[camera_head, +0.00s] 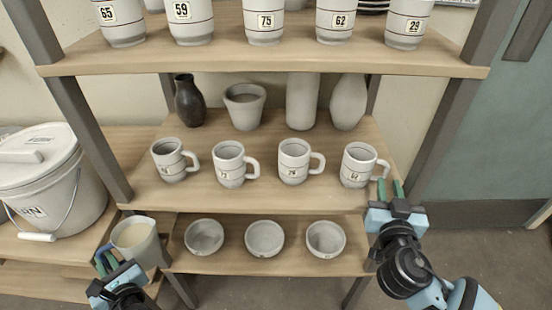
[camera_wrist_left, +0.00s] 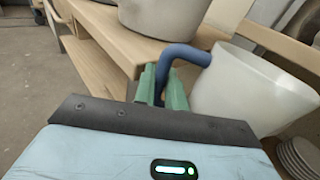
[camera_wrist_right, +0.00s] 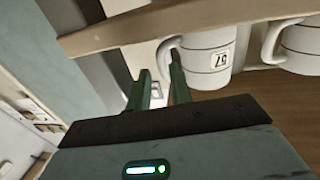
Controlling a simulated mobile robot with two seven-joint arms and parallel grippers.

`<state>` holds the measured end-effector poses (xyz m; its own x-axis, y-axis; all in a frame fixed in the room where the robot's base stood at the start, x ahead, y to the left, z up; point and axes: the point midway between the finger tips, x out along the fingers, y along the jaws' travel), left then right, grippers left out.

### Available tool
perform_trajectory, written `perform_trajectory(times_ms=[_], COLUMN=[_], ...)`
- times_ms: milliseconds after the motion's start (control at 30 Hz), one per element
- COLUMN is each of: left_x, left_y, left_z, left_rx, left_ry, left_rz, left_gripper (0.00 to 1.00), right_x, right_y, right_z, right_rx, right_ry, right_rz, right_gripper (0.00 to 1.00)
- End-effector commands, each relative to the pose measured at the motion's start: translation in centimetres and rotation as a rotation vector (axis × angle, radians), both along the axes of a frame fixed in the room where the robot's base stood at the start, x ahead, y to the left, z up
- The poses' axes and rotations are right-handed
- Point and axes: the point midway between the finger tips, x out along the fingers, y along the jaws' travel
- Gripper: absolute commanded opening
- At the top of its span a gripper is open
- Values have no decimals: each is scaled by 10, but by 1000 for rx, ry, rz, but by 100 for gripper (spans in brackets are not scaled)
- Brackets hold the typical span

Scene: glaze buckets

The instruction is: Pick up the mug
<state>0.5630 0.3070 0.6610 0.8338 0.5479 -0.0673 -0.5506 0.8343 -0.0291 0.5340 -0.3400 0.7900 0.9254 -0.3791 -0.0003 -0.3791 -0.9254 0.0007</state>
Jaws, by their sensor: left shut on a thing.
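Several white mugs with dark bands and number labels stand in a row on the middle shelf. The rightmost mug (camera_head: 358,166) has its handle towards my right gripper (camera_head: 397,190). In the right wrist view, a labelled mug (camera_wrist_right: 207,60) is just beyond the right gripper's fingers (camera_wrist_right: 160,85), which are apart, with its handle appearing between them. I cannot tell whether they touch it. My left gripper (camera_head: 107,262) is shut on the blue handle of a pale jug (camera_head: 138,240). The left wrist view shows the fingers (camera_wrist_left: 160,88) on that handle, beside the jug's wall (camera_wrist_left: 255,95).
Three bowls (camera_head: 265,239) stand on the lower shelf. A dark vase (camera_head: 188,101) and pale vessels stand behind the mugs. Numbered cups (camera_head: 264,22) fill the upper shelf. A lidded bucket (camera_head: 50,185) is at left. A grey shelf post (camera_head: 452,130) rises near my right arm.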

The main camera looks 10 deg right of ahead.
Motion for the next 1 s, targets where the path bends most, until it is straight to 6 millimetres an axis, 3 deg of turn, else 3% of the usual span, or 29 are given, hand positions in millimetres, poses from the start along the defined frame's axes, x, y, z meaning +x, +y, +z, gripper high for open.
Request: perform_trajectory(times_ms=[300,633,800,1000], left_x=[2,2,2,2], left_y=[0,0,0,0], left_z=[7,7,7,8], left_rx=[-1,-1,-1,-1], left_ry=[-9,-9,-9,-9], left_rz=[0,0,0,0], left_gripper=[0,0,0,0], right_x=[30,33,33,33], right_y=[-11,-12,-12,-12], right_z=[3,2,2,2], right_rx=[-1,0,0,0], right_ry=[-1,1,1,1], right_rz=[0,0,0,0], right_gripper=[21,21,0,0])
